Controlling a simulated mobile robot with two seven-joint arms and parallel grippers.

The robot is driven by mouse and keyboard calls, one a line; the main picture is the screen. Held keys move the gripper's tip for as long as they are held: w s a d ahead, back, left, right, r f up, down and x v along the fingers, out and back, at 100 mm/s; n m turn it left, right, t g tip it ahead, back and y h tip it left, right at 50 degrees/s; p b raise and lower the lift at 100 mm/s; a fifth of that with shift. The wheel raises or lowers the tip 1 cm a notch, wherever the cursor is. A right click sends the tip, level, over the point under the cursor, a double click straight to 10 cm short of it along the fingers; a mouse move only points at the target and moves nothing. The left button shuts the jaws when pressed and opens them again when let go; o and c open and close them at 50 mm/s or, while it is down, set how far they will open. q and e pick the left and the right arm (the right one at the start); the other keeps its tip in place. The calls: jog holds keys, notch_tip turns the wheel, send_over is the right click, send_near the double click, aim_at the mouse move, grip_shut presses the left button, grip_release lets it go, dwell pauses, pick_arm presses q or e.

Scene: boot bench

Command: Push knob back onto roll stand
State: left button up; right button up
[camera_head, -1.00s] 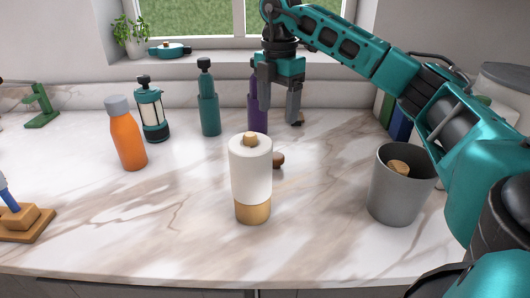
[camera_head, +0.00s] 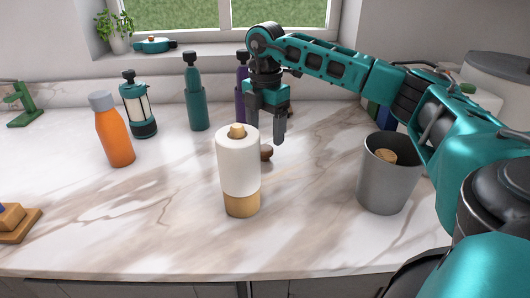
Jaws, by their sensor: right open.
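The roll stand carries a white roll (camera_head: 238,158) upright on the worktop, with a tan lower part (camera_head: 241,204) and a pale wooden post end (camera_head: 237,131) showing on top. A small dark brown knob (camera_head: 266,153) lies on the worktop just behind and to the right of the roll, partly hidden by it. My right gripper (camera_head: 265,131) points down above and behind the knob. Its jaws are open and empty, and the roll partly hides the left finger. I cannot tell the exact gap to the knob. My left gripper is not in view.
A grey bin (camera_head: 378,190) with a wooden item (camera_head: 387,156) stands at the right. An orange bottle (camera_head: 116,140), a lantern (camera_head: 139,108), a teal bottle (camera_head: 197,100) and a purple bottle (camera_head: 241,88) stand behind. The front worktop is clear.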

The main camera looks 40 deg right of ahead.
aim_at(264, 148)
jog(key=f, duration=0.5)
jog(key=shift+w+d+f, duration=0.1)
jog(key=shift+w, duration=0.2)
jog(key=shift+c, duration=0.5)
jog(key=c, duration=1)
